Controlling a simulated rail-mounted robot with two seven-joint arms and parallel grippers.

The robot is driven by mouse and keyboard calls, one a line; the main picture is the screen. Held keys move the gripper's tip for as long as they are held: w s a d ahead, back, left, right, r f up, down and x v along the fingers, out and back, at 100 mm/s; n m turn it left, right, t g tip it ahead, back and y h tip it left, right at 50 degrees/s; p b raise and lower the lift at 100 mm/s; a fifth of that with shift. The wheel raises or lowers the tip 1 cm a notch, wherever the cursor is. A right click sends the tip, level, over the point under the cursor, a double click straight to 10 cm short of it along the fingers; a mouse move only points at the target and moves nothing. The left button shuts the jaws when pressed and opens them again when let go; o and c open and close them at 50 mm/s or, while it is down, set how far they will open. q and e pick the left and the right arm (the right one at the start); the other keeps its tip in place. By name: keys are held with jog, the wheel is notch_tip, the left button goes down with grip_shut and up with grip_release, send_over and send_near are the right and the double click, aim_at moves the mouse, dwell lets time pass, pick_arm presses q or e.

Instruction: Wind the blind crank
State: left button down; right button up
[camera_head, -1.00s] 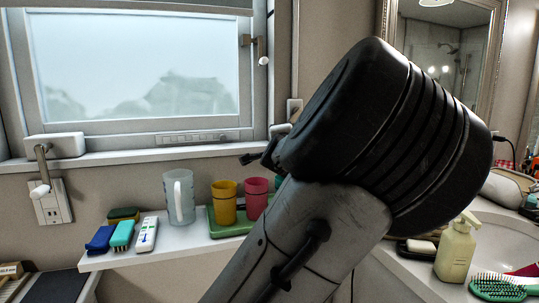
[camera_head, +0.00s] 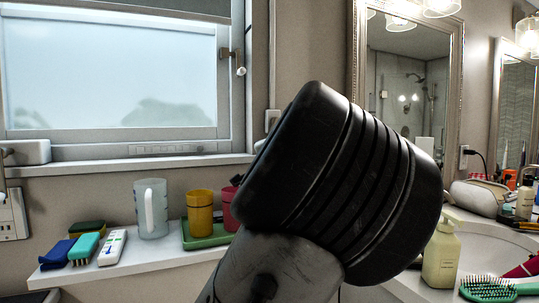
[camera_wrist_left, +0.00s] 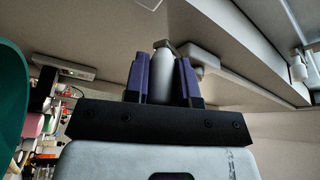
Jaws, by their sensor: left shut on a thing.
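My left gripper (camera_wrist_left: 162,82) shows in the left wrist view. Its two purple fingers are shut on a pale grey-white crank knob (camera_wrist_left: 161,72). A short brownish metal arm (camera_wrist_left: 164,45) meets the knob's far end, with a pale housing (camera_wrist_left: 208,68) close to its right. In the head view a large ridged dark joint of my own arm fills the middle and hides what is behind it; the left fingers and the held knob cannot be made out there. A white crank housing (camera_head: 28,151) sits at the left end of the window sill, its crank cut off by the picture edge. My right gripper is not in view.
A shelf (camera_head: 120,262) under the window holds brushes, a clear mug (camera_head: 151,208), a yellow cup (camera_head: 200,212) and a partly hidden red cup. A soap bottle (camera_head: 441,255) and a green hairbrush (camera_head: 487,288) are at the right. A window latch (camera_head: 238,62) hangs beside the pane.

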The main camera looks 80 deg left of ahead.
pick_arm(q)
jog(key=shift+a+f, duration=0.1)
jog(key=shift+f, duration=0.05)
jog(key=c, duration=1.3)
grip_release()
jog(key=o, duration=0.3)
jog(key=shift+a+r, duration=0.15)
jog(key=shift+r, duration=0.1)
jog(key=shift+o, duration=0.2)
notch_tip(320, 180, up, 5)
jog(key=shift+s+f+p, duration=0.1)
jog(key=shift+f+p, duration=0.1)
jog(key=shift+p, duration=0.15)
jog(key=w+d+r, duration=0.6)
jog(key=w+d, duration=0.1)
jog(key=d, duration=0.2)
jog(key=shift+d+r+p, duration=0.2)
jog(key=shift+p, duration=0.1)
jog(key=shift+w, duration=0.1)
